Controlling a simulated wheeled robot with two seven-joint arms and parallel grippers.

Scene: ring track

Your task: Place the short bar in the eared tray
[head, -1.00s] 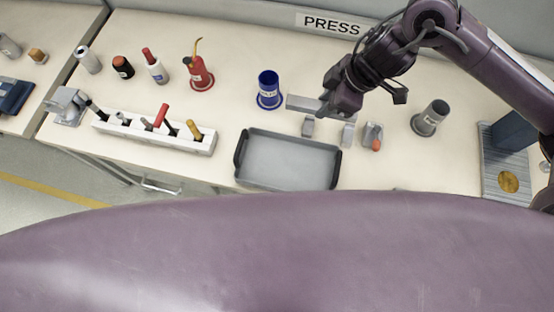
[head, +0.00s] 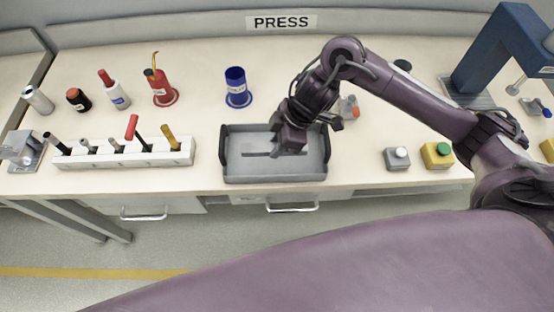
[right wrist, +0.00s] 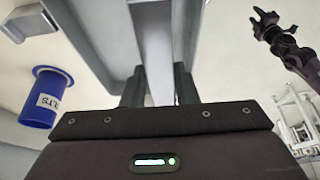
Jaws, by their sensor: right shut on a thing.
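The eared tray (head: 240,171), grey with a raised dark lug at each side, lies near the front edge of the bench. My right gripper (head: 291,145) is over the tray's right half, shut on the short bar. In the right wrist view the grey short bar (right wrist: 155,45) runs between the two dark fingers, with the tray's grey surfaces behind it. In the head view a dark strip shows on the tray floor left of the gripper; I cannot tell whether it is the bar or its shadow. My left gripper (right wrist: 275,25) shows small in the right wrist view, its jaws unclear.
A white tool rack (head: 125,157) stands left of the tray. A blue cup (head: 236,85) stands behind it, and a red can (head: 160,88) further left. Grey (head: 397,158) and yellow (head: 437,154) button boxes stand to the right, under my right arm.

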